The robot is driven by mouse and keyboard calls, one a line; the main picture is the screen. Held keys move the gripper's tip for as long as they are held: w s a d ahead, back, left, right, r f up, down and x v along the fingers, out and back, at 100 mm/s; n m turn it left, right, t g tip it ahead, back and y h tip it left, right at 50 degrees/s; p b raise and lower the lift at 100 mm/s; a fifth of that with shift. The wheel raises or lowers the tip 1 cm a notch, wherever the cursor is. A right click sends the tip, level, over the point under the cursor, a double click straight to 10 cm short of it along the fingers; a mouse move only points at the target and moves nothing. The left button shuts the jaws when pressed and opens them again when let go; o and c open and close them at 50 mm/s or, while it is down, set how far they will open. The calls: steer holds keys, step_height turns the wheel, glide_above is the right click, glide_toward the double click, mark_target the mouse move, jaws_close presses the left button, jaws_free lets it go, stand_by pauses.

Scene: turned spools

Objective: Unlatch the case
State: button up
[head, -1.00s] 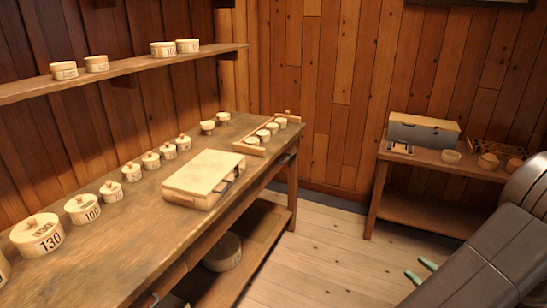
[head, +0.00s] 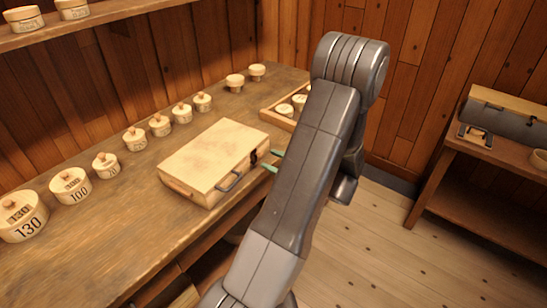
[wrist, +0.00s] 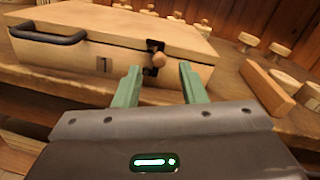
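The case (head: 213,160) is a pale wooden box lying closed on the workbench. Its front carries a dark handle (head: 229,181) and a dark latch (head: 253,158). In the wrist view the case (wrist: 110,52) fills the upper left, with its handle (wrist: 47,36) at the far left. The latch (wrist: 154,46) there has a round wooden knob (wrist: 159,60). My gripper (wrist: 160,72) is open, its two green fingers apart and pointing at the case front near the knob. Nothing shows between the fingers except the knob beyond them. In the head view my arm hides most of the gripper.
Several lidded round boxes (head: 70,186) stand along the back of the bench (head: 110,235). A wooden tray (head: 277,108) with round pieces lies right of the case, partly behind my arm. A side table (head: 490,170) stands at the right. Floor is open between.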

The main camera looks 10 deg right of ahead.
steer(key=shift+x, duration=1.15)
steer(key=shift+s, duration=0.1)
jaws_close()
